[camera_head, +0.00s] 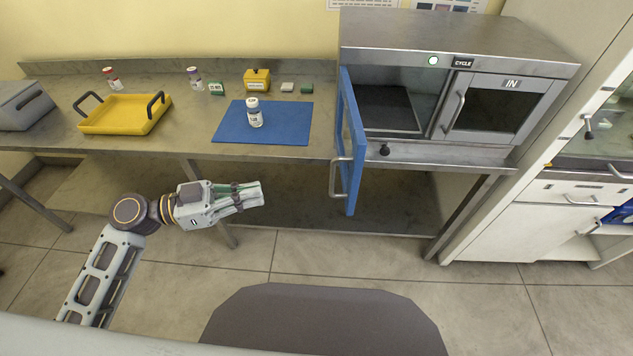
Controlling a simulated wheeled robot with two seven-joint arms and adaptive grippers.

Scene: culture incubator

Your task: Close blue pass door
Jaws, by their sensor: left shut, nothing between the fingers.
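The blue pass door (354,148) stands open, swung out toward me from the left side of the steel pass box (450,45). Its metal handle (334,178) is on the door's left face, near the free edge. The left opening of the box shows a dark, empty-looking interior (390,108). My left gripper (258,194) is shut and empty, in front of the bench and to the left of the door handle, apart from it. My right gripper is not in view.
A second door (492,110) marked IN is closed. The bench holds a blue mat (285,128) with a white bottle (254,112), a yellow tray (125,115) and several small items. A small black knob (384,150) sits on the ledge below the opening. Floor before the bench is clear.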

